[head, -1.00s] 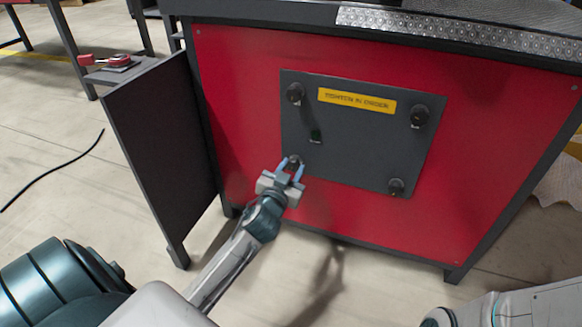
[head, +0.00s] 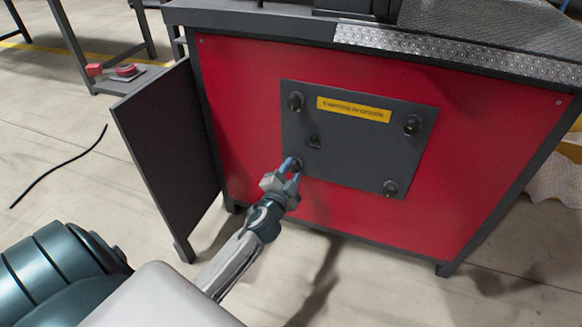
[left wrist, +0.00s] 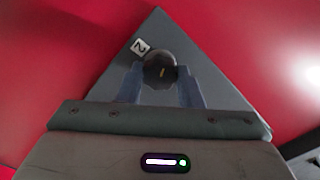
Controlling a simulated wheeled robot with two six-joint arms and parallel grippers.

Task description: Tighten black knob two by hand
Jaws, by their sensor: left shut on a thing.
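Black knob two (left wrist: 160,70) sits at the lower left corner of the dark panel, beside a white label marked 2 (left wrist: 140,47) in the left wrist view. In the head view the knob (head: 295,163) is partly hidden by my fingers. My left gripper (head: 290,167) is shut on the knob, with one blue finger on each side; it also shows in the left wrist view (left wrist: 160,85). A pale line mark shows on the knob's face. My right gripper is not in view.
The dark panel (head: 350,150) carries other black knobs at its upper left (head: 295,101), upper right (head: 412,125) and lower right (head: 390,188). A yellow label (head: 353,109) is near its top. An open dark door (head: 165,150) stands left of the red cabinet front (head: 240,90).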

